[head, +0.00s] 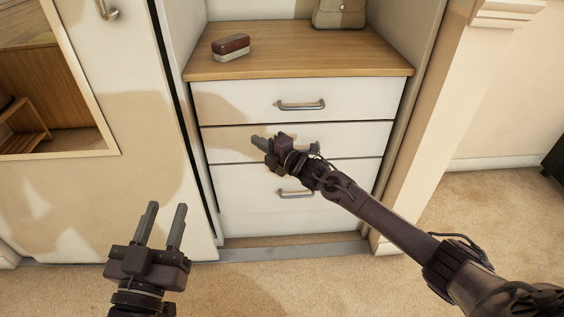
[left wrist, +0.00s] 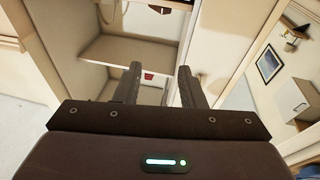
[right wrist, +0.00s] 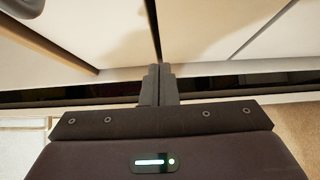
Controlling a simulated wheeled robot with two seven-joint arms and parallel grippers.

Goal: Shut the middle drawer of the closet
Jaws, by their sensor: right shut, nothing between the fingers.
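The white closet has three stacked drawers under a wooden top (head: 300,45). The middle drawer (head: 228,138) appears flush or nearly flush with the others in the head view; a small remaining gap cannot be told. Its handle is hidden, apparently behind my right gripper. My right gripper (head: 258,141) is shut and empty, in front of the middle drawer left of its centre; contact cannot be told. Its closed fingers also show in the right wrist view (right wrist: 158,72), near pale panels and a dark gap. My left gripper (head: 164,210) is open and empty, low in front of the closet.
The top drawer (head: 240,98) and bottom drawer (head: 245,205) have metal handles. A brown-and-white box (head: 230,46) and a beige bag (head: 340,13) rest on the wooden top. A white door panel (head: 120,60) stands left. Carpet (head: 480,200) is open at right.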

